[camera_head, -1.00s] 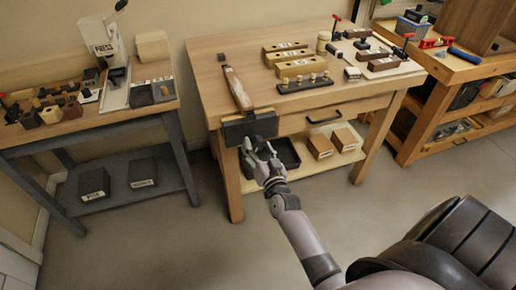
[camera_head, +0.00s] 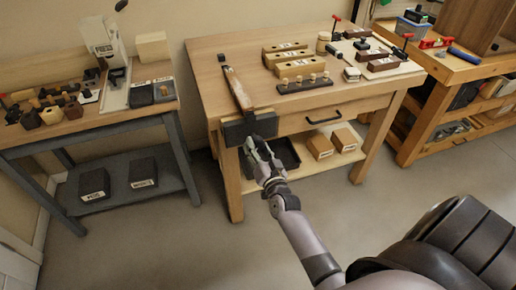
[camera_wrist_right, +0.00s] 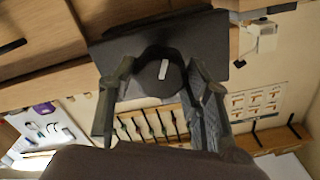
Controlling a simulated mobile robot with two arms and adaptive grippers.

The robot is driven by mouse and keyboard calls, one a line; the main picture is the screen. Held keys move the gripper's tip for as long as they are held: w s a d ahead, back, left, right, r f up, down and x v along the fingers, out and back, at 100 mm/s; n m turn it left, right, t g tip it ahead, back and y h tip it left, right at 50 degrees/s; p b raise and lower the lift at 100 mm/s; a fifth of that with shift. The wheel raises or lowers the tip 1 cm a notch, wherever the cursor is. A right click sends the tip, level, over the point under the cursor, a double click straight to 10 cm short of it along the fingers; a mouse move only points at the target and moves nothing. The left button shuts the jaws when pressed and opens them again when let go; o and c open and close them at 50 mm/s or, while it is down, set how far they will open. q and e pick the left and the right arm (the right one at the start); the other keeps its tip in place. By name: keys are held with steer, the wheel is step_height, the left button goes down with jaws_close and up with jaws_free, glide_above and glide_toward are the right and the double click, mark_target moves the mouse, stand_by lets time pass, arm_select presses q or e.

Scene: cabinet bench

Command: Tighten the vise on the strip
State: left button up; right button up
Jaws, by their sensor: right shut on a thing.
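The vise (camera_head: 250,127) is a dark block on the front left edge of the wooden bench. A long wooden strip (camera_head: 237,86) slants across the bench top, its near end at the vise; whether the jaws press on it cannot be told. My right gripper (camera_head: 260,151) is at the front of the vise, below the bench top. In the right wrist view, the two fingers of my right gripper (camera_wrist_right: 160,68) are on opposite sides of a round dark knob (camera_wrist_right: 150,86) with a white mark, in front of the vise's dark plate (camera_wrist_right: 110,52). My left gripper is not in view.
The bench (camera_head: 205,70) holds several labelled wooden blocks (camera_head: 296,68), a dark peg rack (camera_head: 304,85) and a tool board (camera_head: 385,66). A drawer handle (camera_head: 324,119) and a lower shelf with boxes (camera_head: 318,146) are right of the vise. Open floor lies left of my arm.

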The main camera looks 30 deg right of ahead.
steer(key=shift+m, duration=0.6)
steer(key=o, duration=1)
steer(key=shift+p+v, duration=0.65)
steer(key=shift+v, duration=0.5)
steer(key=shift+p+v, duration=0.75)
steer(key=shift+v, duration=1.6)
